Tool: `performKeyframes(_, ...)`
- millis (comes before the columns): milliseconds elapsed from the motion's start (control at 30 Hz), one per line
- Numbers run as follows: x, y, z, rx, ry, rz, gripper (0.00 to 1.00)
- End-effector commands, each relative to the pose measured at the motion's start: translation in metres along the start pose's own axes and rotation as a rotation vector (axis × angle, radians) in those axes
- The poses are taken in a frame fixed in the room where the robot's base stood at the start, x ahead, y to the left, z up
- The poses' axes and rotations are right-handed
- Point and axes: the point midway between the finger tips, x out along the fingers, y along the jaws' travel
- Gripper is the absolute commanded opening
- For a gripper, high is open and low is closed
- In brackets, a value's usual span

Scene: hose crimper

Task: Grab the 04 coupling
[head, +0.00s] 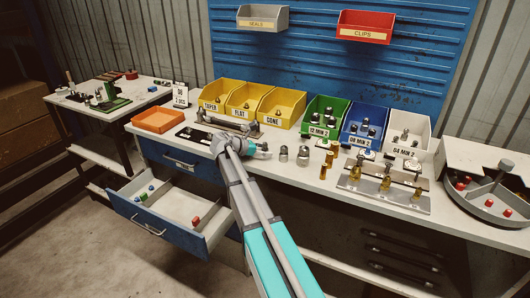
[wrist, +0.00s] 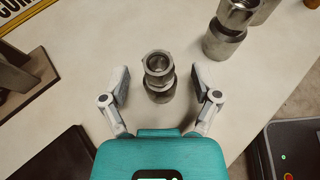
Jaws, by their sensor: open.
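A small steel coupling (wrist: 159,77) stands upright on the worktop in the wrist view. It is between the two fingers of my gripper (wrist: 160,88), which is open, with a gap on each side of the coupling. No size mark is readable on it. A larger steel coupling (wrist: 222,42) stands beyond it to the right, outside the fingers. In the head view my gripper (head: 260,150) is low over the bench, left of two standing steel couplings, a smaller one (head: 283,153) and a larger one (head: 303,155).
Yellow bins (head: 243,98) stand behind my gripper. A fixture plate (head: 383,187) with brass fittings is at the right. An open drawer (head: 172,208) juts out in front, left of my arm.

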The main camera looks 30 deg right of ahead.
Motion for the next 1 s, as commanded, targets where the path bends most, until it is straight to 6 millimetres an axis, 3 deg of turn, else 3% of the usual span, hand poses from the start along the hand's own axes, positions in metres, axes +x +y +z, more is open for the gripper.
performKeyframes(433, 0.0000, -0.0001, 0.0003, 0.000, 0.000, 0.000, 0.78)
performKeyframes(833, 0.0001, -0.0001, 0.0003, 0.000, 0.000, 0.000, 0.04)
performKeyframes(867, 0.0001, -0.0001, 0.0003, 0.000, 0.000, 0.000, 0.00)
performKeyframes(1000, 0.0001, -0.0001, 0.0004, 0.000, 0.000, 0.000, 0.00)
